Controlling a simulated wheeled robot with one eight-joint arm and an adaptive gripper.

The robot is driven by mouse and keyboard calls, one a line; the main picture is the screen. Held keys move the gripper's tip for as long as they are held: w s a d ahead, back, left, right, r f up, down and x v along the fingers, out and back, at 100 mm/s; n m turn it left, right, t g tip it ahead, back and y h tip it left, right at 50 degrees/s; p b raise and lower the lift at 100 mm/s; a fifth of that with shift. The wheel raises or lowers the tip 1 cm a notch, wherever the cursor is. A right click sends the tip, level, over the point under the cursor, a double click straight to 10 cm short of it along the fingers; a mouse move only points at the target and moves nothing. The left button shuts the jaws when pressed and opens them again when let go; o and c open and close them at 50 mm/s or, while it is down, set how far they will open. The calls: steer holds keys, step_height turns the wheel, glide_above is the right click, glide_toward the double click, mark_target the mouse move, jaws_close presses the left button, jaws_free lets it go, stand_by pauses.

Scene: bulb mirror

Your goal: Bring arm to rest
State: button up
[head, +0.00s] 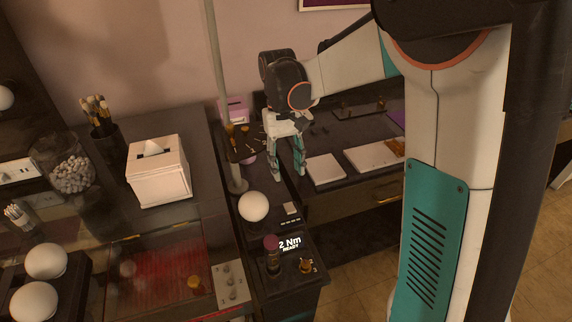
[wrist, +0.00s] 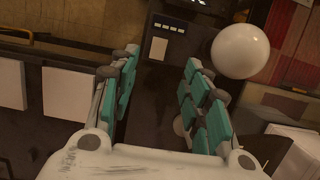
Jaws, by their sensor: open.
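My gripper (head: 287,160) points down with its two teal-padded fingers apart and nothing between them. It hangs in front of the dark desk, above and behind a white bulb (head: 253,206). In the wrist view my gripper (wrist: 158,85) is also open and empty, and the white bulb (wrist: 240,51) shows to the right of the fingers, apart from them. My arm reaches across from the right of the head view, bent at the elbow.
A pole (head: 218,80) rises close left of my gripper. A tissue box (head: 158,172), a glass jar (head: 68,165) and two more bulbs (head: 46,261) are at left. White boxes (head: 325,169) lie right.

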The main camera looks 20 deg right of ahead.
steer(key=s+r+t, duration=0.3)
steer(key=s+t, duration=0.2)
steer(key=s, duration=0.3)
steer(key=s+r+t, duration=0.4)
steer(key=s+t, duration=0.1)
steer(key=s, duration=0.4)
steer(key=shift+s, duration=0.25)
